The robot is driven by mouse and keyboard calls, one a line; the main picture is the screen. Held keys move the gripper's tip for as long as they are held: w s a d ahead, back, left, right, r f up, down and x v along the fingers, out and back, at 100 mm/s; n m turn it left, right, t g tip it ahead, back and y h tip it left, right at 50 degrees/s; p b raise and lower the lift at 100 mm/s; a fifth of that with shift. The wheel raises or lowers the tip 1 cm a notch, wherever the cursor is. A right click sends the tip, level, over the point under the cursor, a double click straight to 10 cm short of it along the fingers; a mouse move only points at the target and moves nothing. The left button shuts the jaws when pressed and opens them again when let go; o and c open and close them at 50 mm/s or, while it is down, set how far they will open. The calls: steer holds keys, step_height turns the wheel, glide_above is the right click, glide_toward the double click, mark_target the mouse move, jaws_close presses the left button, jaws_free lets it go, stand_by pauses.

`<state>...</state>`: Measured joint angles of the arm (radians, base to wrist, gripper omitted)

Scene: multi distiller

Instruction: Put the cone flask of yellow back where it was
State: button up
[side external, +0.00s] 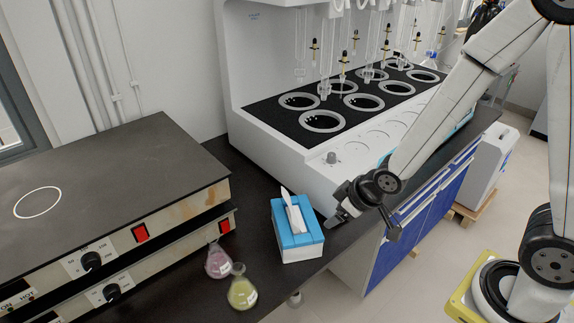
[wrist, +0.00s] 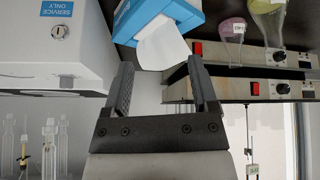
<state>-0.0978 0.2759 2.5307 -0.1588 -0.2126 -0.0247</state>
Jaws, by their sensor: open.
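The cone flask of yellow (side external: 241,293) stands upright on the black bench, at the front edge of the side view. It also shows at the top right of the wrist view (wrist: 268,20), which is upside down. A cone flask of pink (side external: 217,263) stands just behind and left of it, and shows beside it in the wrist view (wrist: 232,27). My gripper (side external: 352,213) is open and empty, to the right of the tissue box and well apart from both flasks. Its two fingers (wrist: 160,70) show nothing held between them.
A blue and white tissue box (side external: 298,245) stands between my gripper and the flasks. Stacked hot plates (side external: 110,185) with red switches stand at the left. The white multi distiller (side external: 285,160) with ring-shaped heating wells is behind. The bench's front edge is close to the flasks.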

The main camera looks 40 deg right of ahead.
steer(key=s+d+r+m+g+h, duration=0.1)
steer(key=s+d+r+m+g, duration=0.2)
steer(key=s, duration=0.3)
steer(key=shift+d+r+g, duration=0.3)
steer(key=shift+d+r, duration=0.2)
steer(key=shift+r, duration=0.15)
steer(key=shift+s, duration=0.1)
stand_by(0.6)
